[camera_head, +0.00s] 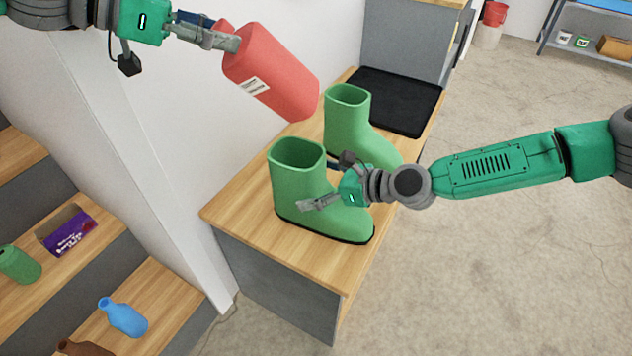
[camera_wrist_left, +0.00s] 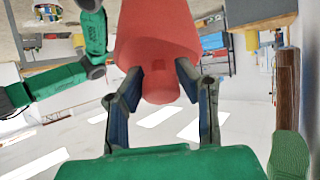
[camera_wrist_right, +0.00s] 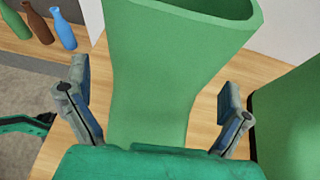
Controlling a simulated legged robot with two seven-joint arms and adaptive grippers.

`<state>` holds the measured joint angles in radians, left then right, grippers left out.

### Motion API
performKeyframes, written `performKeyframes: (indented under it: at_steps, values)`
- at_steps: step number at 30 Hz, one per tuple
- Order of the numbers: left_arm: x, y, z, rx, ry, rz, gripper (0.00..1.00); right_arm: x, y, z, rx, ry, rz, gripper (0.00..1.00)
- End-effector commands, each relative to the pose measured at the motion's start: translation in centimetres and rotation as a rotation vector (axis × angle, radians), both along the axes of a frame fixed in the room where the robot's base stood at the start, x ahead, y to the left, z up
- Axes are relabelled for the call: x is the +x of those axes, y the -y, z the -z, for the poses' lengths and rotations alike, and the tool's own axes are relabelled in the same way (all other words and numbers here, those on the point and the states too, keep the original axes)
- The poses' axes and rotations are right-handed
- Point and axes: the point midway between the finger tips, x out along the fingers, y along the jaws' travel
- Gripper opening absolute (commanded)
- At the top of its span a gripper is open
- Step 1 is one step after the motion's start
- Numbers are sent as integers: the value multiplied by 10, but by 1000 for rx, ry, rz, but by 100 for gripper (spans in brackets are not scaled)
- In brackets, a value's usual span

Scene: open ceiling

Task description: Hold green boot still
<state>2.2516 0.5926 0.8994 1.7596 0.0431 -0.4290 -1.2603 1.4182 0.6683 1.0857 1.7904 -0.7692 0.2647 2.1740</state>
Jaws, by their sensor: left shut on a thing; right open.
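Two green boots stand upright on a wooden bench top. The near green boot (camera_head: 300,188) has my right gripper (camera_head: 325,182) at its side. In the right wrist view, the boot (camera_wrist_right: 155,70) rises between the two spread fingers of my right gripper (camera_wrist_right: 160,105), which is open. The far green boot (camera_head: 347,118) stands behind, partly hidden by my right gripper and arm. My left gripper (camera_head: 232,42) is shut on a red bottle (camera_head: 275,75) with a white label, held tilted in the air above and left of the boots. The left wrist view shows the bottle (camera_wrist_left: 158,45) between the fingers.
The bench (camera_head: 245,215) has a black mat (camera_head: 398,100) at its far end. The floor at right is clear.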

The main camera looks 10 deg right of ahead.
Motion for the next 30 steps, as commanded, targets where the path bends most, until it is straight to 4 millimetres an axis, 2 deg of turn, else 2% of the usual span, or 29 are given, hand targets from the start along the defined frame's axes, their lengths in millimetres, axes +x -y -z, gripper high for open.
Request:
performKeyframes:
  at_steps: [1,5,6,16,23,30]
  values:
    - [0,0,0,-1,0,0,0,0,0,0,0,0,0,89]
    - [0,0,0,-1,0,0,0,0,0,0,0,0,0,44]
    - [0,0,0,-1,0,0,0,0,0,0,0,0,0,41]
    - [-1,5,0,15,-2,-3,0,0,1,0,-1,0,1,40]
    - [-3,34,6,135,-30,-81,0,0,1,0,0,0,1,40]
    - [-1,56,13,270,-95,-293,0,1,1,0,-2,1,1,40]
